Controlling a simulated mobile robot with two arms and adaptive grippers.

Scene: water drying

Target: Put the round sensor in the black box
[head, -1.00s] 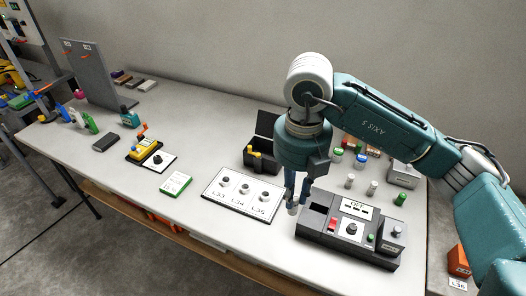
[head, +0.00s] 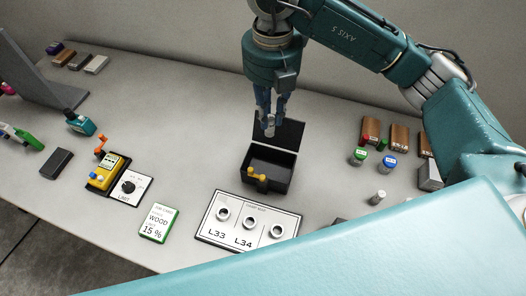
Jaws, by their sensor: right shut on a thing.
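The black box (head: 283,180) stands open on the table, with its lid raised at the back and a yellow latch on its front. My right gripper (head: 271,118) points down above the box, in front of the raised lid in the picture. It is shut on a small pale grey piece, the round sensor (head: 269,131), which shows just below the fingertips and is partly hidden by them. The sensor appears to be above the box opening, apart from the box floor. My left gripper is not in view.
A white board with several round sockets (head: 211,234) lies in front of the box. Coloured-cap vials (head: 389,163) and wood blocks stand right. A teal part of mine covers the lower right.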

